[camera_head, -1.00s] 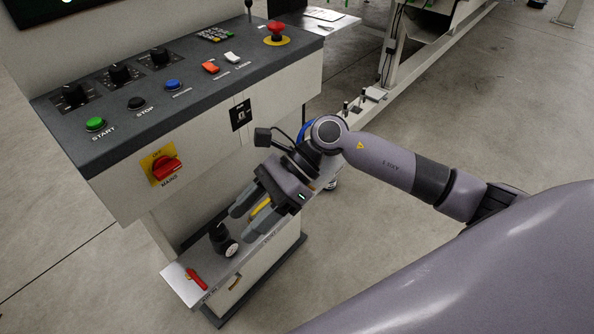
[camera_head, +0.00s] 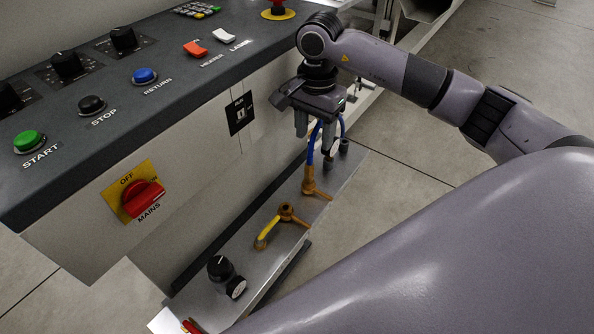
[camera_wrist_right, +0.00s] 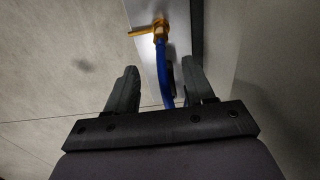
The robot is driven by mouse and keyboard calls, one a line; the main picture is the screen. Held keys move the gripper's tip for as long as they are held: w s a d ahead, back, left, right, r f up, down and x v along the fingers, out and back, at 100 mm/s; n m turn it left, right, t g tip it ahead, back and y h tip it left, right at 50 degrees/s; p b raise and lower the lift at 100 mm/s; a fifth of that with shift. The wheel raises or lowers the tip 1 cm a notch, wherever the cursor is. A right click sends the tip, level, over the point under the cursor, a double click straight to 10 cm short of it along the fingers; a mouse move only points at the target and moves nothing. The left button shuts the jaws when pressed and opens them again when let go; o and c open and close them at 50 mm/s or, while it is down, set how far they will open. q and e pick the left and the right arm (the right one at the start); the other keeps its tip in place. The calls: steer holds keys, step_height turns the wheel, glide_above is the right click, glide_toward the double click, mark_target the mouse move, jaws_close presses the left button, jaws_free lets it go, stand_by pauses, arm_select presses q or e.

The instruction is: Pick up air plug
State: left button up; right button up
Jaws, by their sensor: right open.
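A blue air hose (camera_head: 311,148) rises from a brass fitting (camera_head: 309,186) with a side lever on the metal shelf (camera_head: 333,197). My right gripper (camera_head: 316,143) is open above the shelf, its fingers pointing down around the upper part of the hose. In the right wrist view, the blue hose (camera_wrist_right: 163,65) runs down between the open fingers of the gripper (camera_wrist_right: 158,76) from the brass fitting (camera_wrist_right: 159,27), without a clear grip. I cannot tell which part is the air plug; its end may be hidden by the gripper. My left gripper is not in view.
A control panel (camera_head: 130,95) with knobs and buttons stands left of the shelf, with a red mains switch (camera_head: 141,197). Along the shelf are a yellow-handled valve (camera_head: 268,230) and a black regulator (camera_head: 219,268). Bare floor (camera_head: 420,180) lies to the right.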

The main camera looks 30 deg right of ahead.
mark_target(310, 164)
steer(key=f+b, duration=0.1)
steer(key=f, duration=0.1)
steer(key=f+b, duration=0.1)
steer(key=f, duration=0.1)
steer(key=shift+s+b, duration=0.25)
steer(key=shift+b, duration=0.1)
step_height(310, 164, down, 2)
steer(key=shift+a+f, duration=0.1)
steer(key=f, duration=0.2)
steer(key=f+b, duration=0.1)
steer(key=f, duration=0.1)
steer(key=shift+w+a+f, duration=0.1)
steer(key=shift+w+a, duration=0.05)
steer(key=shift+a, duration=0.25)
steer(key=shift+f, duration=0.25)
steer(key=c, duration=0.9)
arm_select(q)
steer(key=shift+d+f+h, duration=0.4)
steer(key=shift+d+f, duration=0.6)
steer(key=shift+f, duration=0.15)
arm_select(e)
jaws_close()
